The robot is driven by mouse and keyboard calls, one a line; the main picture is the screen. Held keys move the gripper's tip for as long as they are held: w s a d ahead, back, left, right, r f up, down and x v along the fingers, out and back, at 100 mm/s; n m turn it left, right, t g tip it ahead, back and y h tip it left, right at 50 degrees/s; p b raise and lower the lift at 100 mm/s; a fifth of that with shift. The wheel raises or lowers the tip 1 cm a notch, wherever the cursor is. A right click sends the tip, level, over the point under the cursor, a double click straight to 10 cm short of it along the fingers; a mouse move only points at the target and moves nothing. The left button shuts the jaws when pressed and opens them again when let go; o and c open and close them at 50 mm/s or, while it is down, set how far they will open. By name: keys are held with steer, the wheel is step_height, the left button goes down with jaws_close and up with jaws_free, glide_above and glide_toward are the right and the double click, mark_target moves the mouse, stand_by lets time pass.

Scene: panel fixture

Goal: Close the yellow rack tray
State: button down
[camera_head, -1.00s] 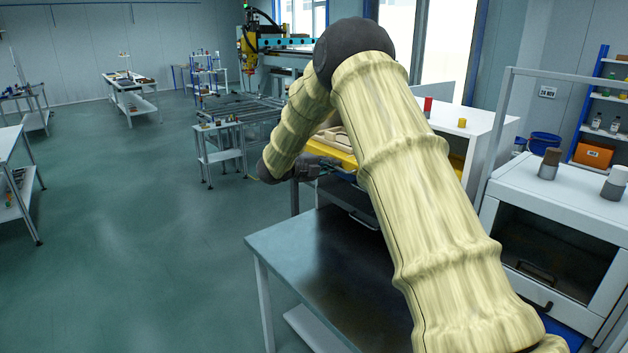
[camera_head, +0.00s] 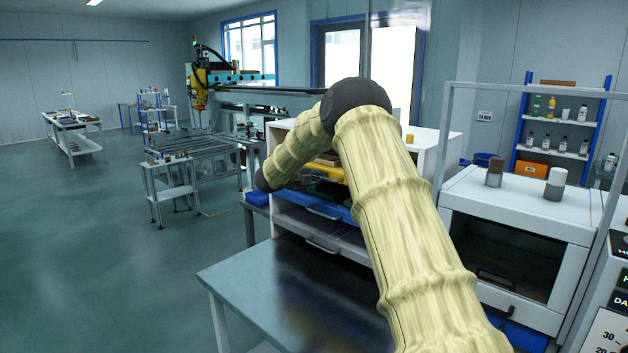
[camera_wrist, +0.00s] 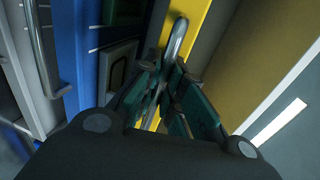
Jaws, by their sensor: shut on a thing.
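The yellow tray (camera_head: 328,172) is in the white rack (camera_head: 290,218), above a blue tray (camera_head: 312,203), and my arm covers part of it in the head view. Its yellow front (camera_wrist: 213,80) and a silver bar handle (camera_wrist: 178,38) show in the wrist view. My gripper (camera_wrist: 163,98) is shut on this handle. I cannot tell whether the tray is fully flush with the rack.
A dark-topped table (camera_head: 285,285) stands in front of the rack. A white cabinet with a dark window (camera_head: 505,250) is at the right. A blue front (camera_wrist: 75,50) and another bar handle (camera_wrist: 38,50) lie left of my gripper. Open floor is at the left.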

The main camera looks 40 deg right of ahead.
steer(key=shift+d+r, duration=0.1)
steer(key=shift+d, duration=0.05)
steer(key=c, duration=1.5)
jaws_free()
steer(key=shift+d, duration=0.1)
steer(key=shift+a, duration=0.4)
steer(key=v, duration=1.1)
steer(key=shift+a, duration=0.15)
